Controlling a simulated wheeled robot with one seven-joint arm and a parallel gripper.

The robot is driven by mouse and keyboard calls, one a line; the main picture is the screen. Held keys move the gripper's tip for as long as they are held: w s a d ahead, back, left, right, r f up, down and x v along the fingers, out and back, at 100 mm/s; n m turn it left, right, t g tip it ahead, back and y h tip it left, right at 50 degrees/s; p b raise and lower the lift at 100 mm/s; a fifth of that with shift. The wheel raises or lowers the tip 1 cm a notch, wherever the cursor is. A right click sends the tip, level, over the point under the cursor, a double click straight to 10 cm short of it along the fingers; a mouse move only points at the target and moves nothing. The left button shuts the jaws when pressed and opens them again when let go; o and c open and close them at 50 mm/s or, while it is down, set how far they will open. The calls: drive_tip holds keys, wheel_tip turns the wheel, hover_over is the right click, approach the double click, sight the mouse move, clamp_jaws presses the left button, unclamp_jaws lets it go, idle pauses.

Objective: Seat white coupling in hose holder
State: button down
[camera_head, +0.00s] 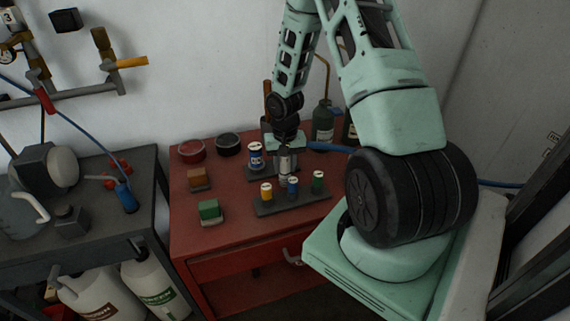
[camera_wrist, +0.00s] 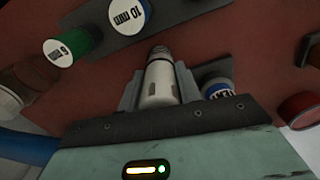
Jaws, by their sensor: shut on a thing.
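My gripper (camera_head: 285,145) is shut on the white coupling (camera_head: 285,163), above the red cabinet top. In the wrist view, the white coupling (camera_wrist: 160,83) has a silver tip and sits between the two fingers of my gripper (camera_wrist: 159,88). A dark rear holder (camera_head: 260,175) carries a white cylinder with a blue label (camera_head: 255,155), just left of the coupling. The coupling is at or over this holder's right part; I cannot tell whether its lower end touches. Which holder is the hose holder is not readable.
A front dark rack (camera_head: 290,204) holds yellow (camera_head: 266,192), blue (camera_head: 292,188) and green (camera_head: 318,181) cylinders close to the coupling. A green block (camera_head: 209,211) and an orange-brown block (camera_head: 199,179) lie left. Bottles (camera_head: 322,125) stand behind.

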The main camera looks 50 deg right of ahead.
drive_tip(key=shift+f, duration=0.1)
drive_tip(key=c, duration=1)
unclamp_jaws()
drive_tip(key=shift+o, duration=0.2)
